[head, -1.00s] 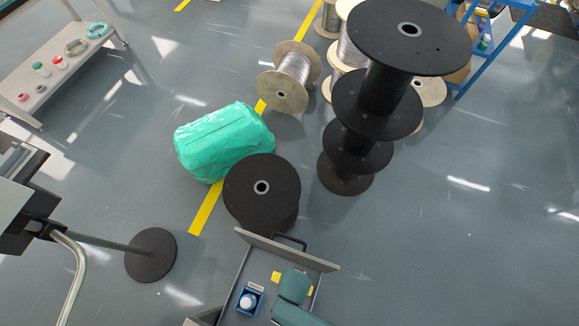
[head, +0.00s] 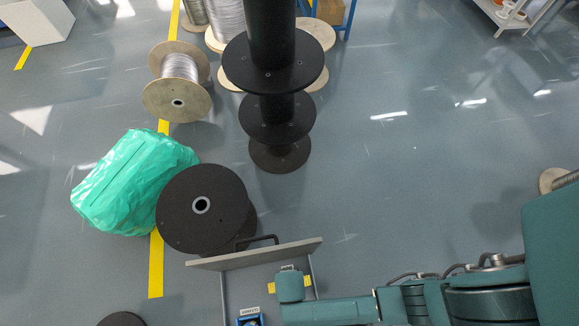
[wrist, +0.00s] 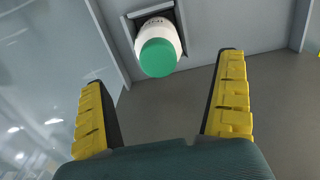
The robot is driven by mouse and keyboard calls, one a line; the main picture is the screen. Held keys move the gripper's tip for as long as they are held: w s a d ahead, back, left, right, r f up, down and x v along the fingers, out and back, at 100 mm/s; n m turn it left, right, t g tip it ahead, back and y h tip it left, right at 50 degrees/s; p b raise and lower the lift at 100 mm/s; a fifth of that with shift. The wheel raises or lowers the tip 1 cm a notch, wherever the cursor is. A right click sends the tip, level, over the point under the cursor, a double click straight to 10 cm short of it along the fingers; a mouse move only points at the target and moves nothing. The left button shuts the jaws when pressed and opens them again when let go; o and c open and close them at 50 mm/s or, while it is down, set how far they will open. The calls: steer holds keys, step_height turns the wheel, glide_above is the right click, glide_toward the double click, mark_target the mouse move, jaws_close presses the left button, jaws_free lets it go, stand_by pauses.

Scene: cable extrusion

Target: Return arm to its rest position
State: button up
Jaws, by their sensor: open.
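My teal arm (head: 335,311) reaches in from the lower right of the head view. My gripper (head: 290,284) is over a grey tray-like surface, behind an upright grey panel (head: 265,253). In the wrist view my gripper (wrist: 160,113) has its two yellow-padded fingers spread wide with nothing between them.
A black spool (head: 201,206) stands just beyond the panel, beside a green wrapped bundle (head: 132,182). Stacked black spools (head: 280,118) and a wooden cable reel (head: 178,82) stand farther back. A blue box (head: 249,318) is near my gripper.

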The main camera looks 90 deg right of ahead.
stand_by(0.8)
step_height(320, 180, up, 10)
steer(key=p, duration=1.1)
steer(key=shift+p, duration=0.4)
steer(key=shift+f, duration=0.1)
steer(key=shift+w, duration=0.1)
